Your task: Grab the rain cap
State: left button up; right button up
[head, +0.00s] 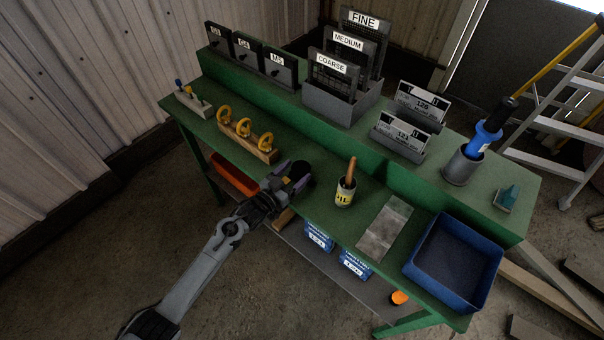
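A dark round object (302,169), perhaps the rain cap, sits at the front edge area of the green workbench. It is small and dark, so I cannot be sure what it is. My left gripper (292,176) reaches in from the lower left, with its purplish fingers apart and right at this dark object. The fingers partly hide it, and I cannot tell whether they touch or grip it. My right gripper is out of view.
Left of the gripper is a wooden block with yellow rings (249,139). To the right are an oil tin with a brush (345,195), a grey plate (384,228) and a blue tray (451,262). Labelled racks (338,103) stand behind. Blue boxes (319,237) sit below.

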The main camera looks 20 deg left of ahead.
pick_arm(q)
grip_shut()
jog(key=shift+r, duration=0.1)
